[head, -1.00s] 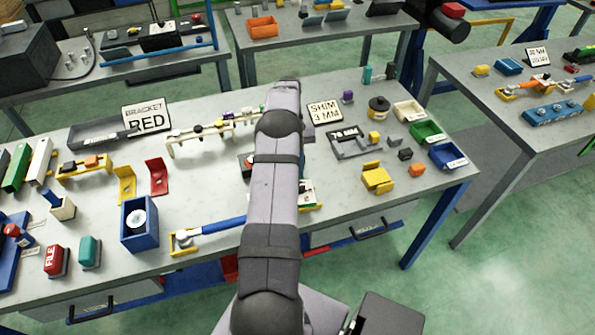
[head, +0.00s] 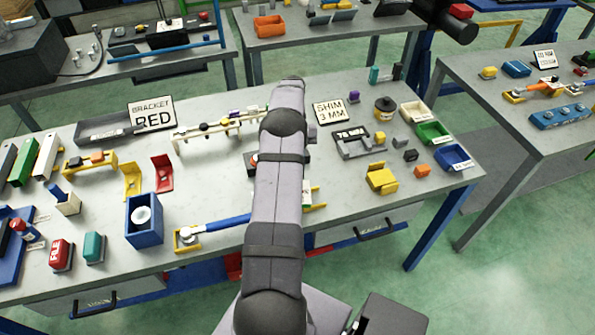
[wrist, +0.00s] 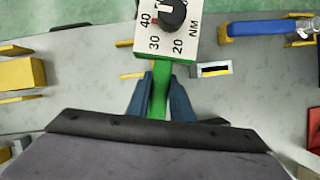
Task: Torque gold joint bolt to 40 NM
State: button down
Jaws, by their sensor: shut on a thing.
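In the wrist view my gripper (wrist: 160,95) is shut on the green handle (wrist: 160,92) of a tool. Its white dial plate (wrist: 182,40) has a black knob (wrist: 173,14) and the marks 20, 30, 40 and NM; a small red mark shows near 40. The knob's top is cut off, so its setting is unclear. In the head view my arm hides the gripper and most of this tool. A beam with several small bolts (head: 222,126) stands left of my arm; I cannot tell which bolt is the gold joint bolt.
A blue-handled wrench (head: 222,224) lies in a yellow cradle left of my arm; it also shows in the wrist view (wrist: 262,28). A blue box (head: 144,232), yellow block (head: 382,181) and colored bins (head: 433,133) stand around. Some bare tabletop shows between them.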

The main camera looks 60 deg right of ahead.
jog(key=shift+w+a+m, duration=0.25)
jog(key=shift+w+m, duration=0.15)
jog(key=shift+w, duration=0.1)
dwell(0.4)
jog(key=shift+w+a+m+t, duration=0.2)
jog(key=shift+w+m+t, duration=0.1)
jog(key=shift+w+m, duration=0.25)
jog(key=shift+s+d+n, duration=0.15)
jog(key=shift+s+n, duration=0.2)
jog(key=shift+r, duration=0.25)
